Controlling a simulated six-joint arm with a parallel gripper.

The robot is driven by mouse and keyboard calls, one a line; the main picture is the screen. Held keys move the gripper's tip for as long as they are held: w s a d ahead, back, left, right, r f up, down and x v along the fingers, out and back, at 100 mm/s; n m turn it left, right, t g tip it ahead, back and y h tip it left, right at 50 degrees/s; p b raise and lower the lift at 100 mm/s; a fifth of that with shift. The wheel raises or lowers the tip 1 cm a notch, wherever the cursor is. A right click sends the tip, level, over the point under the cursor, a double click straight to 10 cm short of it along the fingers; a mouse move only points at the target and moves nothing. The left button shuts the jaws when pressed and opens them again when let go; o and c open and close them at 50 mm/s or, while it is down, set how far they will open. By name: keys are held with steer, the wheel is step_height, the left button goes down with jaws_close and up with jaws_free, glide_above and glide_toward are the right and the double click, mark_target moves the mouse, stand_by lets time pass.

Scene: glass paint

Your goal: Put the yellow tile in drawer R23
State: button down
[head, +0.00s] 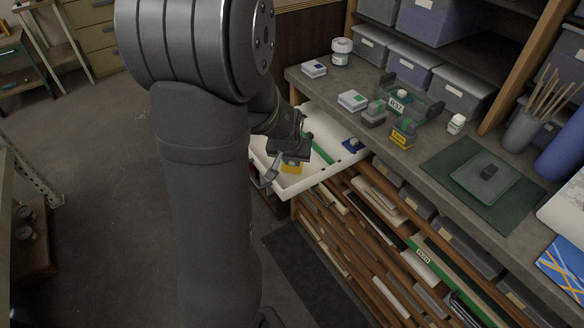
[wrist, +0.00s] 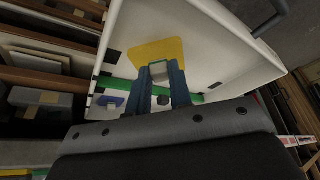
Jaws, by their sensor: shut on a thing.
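The yellow tile (head: 292,168) is inside an open white drawer (head: 318,181), near its front end. In the wrist view the yellow tile (wrist: 150,52) lies flat over the drawer's pale floor (wrist: 212,57), with a small grey block at its edge. My gripper (head: 291,160) reaches down into the drawer. Its blue fingers (wrist: 165,70) are closed at that grey block, holding the tile by it. I cannot tell whether the tile touches the floor.
A green strip (head: 322,150) crosses the drawer; behind it lies a blue tile (head: 352,145) with a knob. The drawer's handle (head: 268,178) sticks out in front. The bench (head: 425,135) above holds blocks, jars and a green mat (head: 470,185).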

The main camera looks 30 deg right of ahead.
mark_target(292, 168)
steer(key=shift+f, duration=1.85)
steer(key=shift+f, duration=0.15)
steer(key=c, duration=1.3)
jaws_free()
steer(key=v, duration=1.2)
steer(key=shift+r, duration=0.2)
steer(key=shift+f, duration=0.15)
